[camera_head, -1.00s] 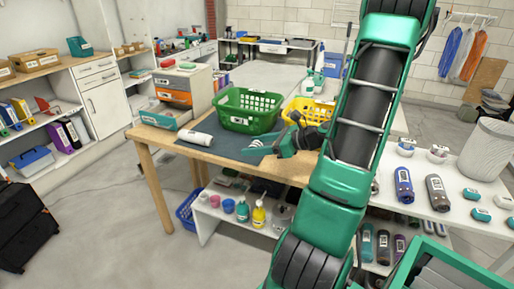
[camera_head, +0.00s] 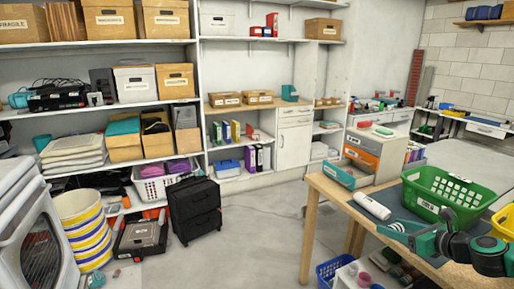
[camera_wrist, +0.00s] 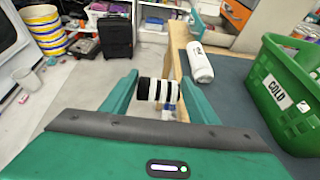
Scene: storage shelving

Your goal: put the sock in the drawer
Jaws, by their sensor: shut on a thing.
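My gripper (camera_wrist: 156,91) is shut on a black-and-white striped sock (camera_wrist: 157,89), held crosswise between the teal fingertips in the wrist view. In the head view my gripper (camera_head: 393,227) is at the lower right, by the table's front edge and left of the green basket; the sock is not clear there. A small drawer unit (camera_head: 375,150) stands at the far left end of the table, with an orange drawer (camera_head: 361,157). Its bottom teal drawer (camera_head: 340,176) is pulled out toward the front. Its inside is mostly hidden.
A white bottle (camera_head: 372,205) lies on the table (camera_head: 318,184) between my gripper and the drawer unit. A green basket (camera_head: 445,190) stands right of it. A black suitcase (camera_head: 195,208) and a striped bin (camera_head: 82,225) stand on the floor. Open floor lies left of the table.

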